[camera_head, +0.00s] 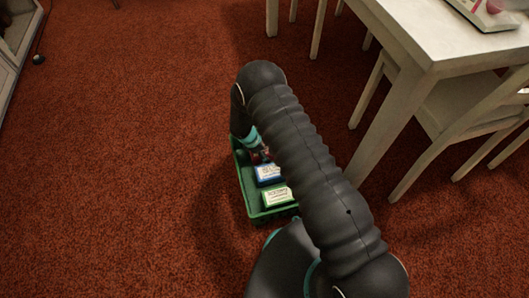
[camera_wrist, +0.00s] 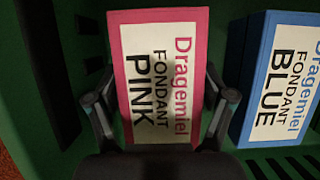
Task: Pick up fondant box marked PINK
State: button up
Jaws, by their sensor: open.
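The pink fondant box (camera_wrist: 158,78), with a white label reading Dragemiel FONDANT PINK, stands in the green crate (camera_head: 246,191), seen from above in the wrist view. My gripper (camera_wrist: 158,100) is open, with one finger on each side of the pink box. I cannot tell whether the fingers touch it. In the head view my arm hides most of the gripper and nearly all of the pink box.
A blue fondant box (camera_wrist: 288,80) is right of the pink one in the wrist view, with a gap between. A green-labelled box (camera_head: 277,195) lies nearer in the crate. A white table (camera_head: 440,45) and chair (camera_head: 440,120) stand right. Red carpet is clear on the left.

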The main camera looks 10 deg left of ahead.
jog(key=shift+f, duration=0.2)
dwell(0.3)
jog(key=c, duration=1.1)
jog(key=shift+c, duration=0.2)
jog(key=shift+r, duration=0.2)
